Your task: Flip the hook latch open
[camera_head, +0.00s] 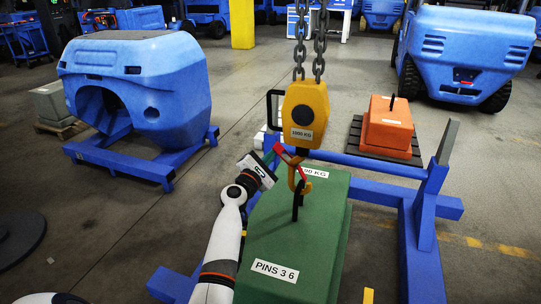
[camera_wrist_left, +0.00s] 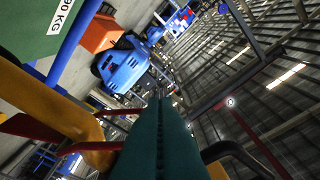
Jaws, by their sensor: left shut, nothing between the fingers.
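The yellow hook block (camera_head: 305,108) hangs on chains, with its hook (camera_head: 306,182) below it. The red latch (camera_head: 291,161) shows at the hook's throat. In the left wrist view, the yellow hook (camera_wrist_left: 45,105) is at the left, with red latch bars (camera_wrist_left: 85,146) across it. My left gripper (camera_head: 273,153) is just left of the latch. Its teal fingers (camera_wrist_left: 160,135) are shut with nothing between them. They appear close beside the latch; I cannot tell whether they touch it. My right gripper is in neither view.
The green counterweight (camera_head: 285,240) stands below the hook, with a dark lifting eye (camera_head: 297,203) at the hook. A blue frame (camera_head: 428,215) surrounds it. A black handle (camera_head: 274,108) sticks out left of the block. An orange weight (camera_head: 388,128) is behind.

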